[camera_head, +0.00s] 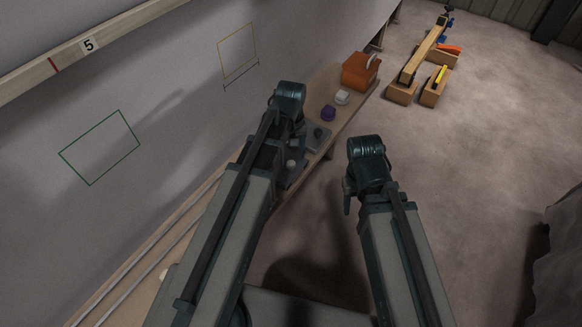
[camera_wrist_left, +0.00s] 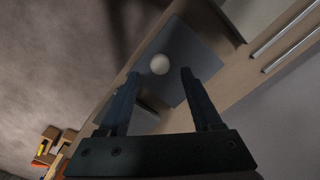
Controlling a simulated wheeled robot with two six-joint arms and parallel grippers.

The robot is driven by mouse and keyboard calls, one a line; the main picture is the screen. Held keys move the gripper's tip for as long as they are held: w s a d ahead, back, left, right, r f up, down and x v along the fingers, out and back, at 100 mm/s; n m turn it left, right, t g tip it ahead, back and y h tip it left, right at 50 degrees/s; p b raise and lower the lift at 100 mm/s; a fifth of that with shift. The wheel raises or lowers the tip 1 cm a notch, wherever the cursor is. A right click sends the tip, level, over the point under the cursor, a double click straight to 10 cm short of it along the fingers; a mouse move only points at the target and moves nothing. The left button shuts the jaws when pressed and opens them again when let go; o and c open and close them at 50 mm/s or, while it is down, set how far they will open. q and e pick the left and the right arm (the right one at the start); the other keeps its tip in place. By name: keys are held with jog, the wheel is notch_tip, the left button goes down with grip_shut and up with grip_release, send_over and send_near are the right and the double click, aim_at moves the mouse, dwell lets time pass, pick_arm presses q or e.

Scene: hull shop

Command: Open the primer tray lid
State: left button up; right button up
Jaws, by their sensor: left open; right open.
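A dark grey flat lid (camera_wrist_left: 188,50) with a round white knob (camera_wrist_left: 160,64) lies on the bench in the left wrist view. My left gripper (camera_wrist_left: 160,76) is open and empty, its fingers spread on either side of the knob in the picture. I cannot tell the height gap between fingertips and knob. In the head view the white knob (camera_head: 291,163) shows beside my left arm, which hides most of the lid and the left fingers. My right gripper (camera_head: 347,200) is mostly hidden behind its arm, over the floor side of the bench, with nothing visible in it.
On the bench (camera_head: 346,116) beyond the lid are a grey plate with a dark knob (camera_head: 318,134), a purple item (camera_head: 328,113), a white item (camera_head: 342,97) and an orange box (camera_head: 360,70). The wall runs along the left. Open floor (camera_head: 470,150) lies to the right.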

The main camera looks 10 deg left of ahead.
aim_at(291, 163)
pick_arm(q)
notch_tip(291, 163, down, 4)
jog(key=b, duration=0.3)
jog(key=shift+c, duration=0.3)
grip_shut()
dwell(1.0)
